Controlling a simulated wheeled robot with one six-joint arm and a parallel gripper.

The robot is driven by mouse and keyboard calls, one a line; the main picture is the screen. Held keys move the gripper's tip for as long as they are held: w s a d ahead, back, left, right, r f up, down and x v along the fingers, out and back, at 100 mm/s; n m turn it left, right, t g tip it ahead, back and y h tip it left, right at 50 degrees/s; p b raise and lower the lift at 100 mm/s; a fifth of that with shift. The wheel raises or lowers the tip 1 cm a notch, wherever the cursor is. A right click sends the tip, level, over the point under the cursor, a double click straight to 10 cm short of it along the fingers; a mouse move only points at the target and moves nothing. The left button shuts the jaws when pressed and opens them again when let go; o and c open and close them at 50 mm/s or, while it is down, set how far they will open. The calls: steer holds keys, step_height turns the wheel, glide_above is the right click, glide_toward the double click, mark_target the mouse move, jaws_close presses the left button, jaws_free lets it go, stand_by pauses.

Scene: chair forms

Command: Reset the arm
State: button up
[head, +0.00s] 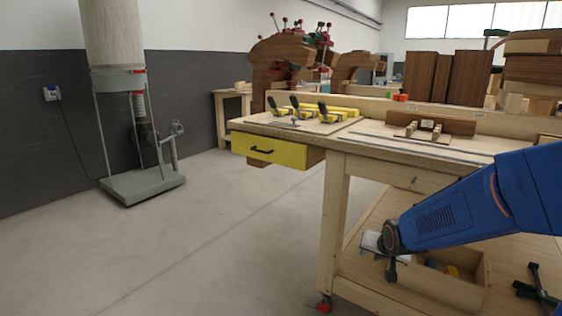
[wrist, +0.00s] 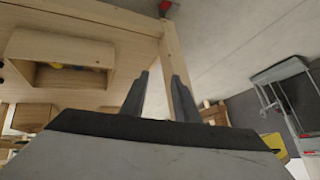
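My blue arm (head: 450,212) reaches in from the right in the head view, in front of the workbench. My gripper (head: 391,268) is at its end, pointing down, small and partly hidden by the wrist. In the wrist view the two dark fingers of my gripper (wrist: 161,78) stand apart with nothing between them, so it is open and empty. The wooden workbench (head: 335,205) stands behind the arm, with a yellow drawer (head: 268,150) at its left end.
A wooden box (head: 432,281) with small items lies on the lower shelf behind the gripper. Clamps and wooden parts cover the bench top. A dust collector (head: 140,185) stands at the left. The floor between it and the bench is clear.

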steer(key=s+r+n+g, duration=0.1)
steer(key=s+r, duration=0.2)
steer(key=s, duration=0.7)
steer(key=s+r+n+g, duration=0.1)
steer(key=s+r, duration=0.2)
steer(key=s, duration=0.8)
steer(key=s+r+n+g, duration=0.1)
steer(key=s+r+n, duration=0.1)
steer(key=s, duration=0.9)
steer(key=shift+d+r, duration=0.25)
steer(key=shift+r, duration=0.35)
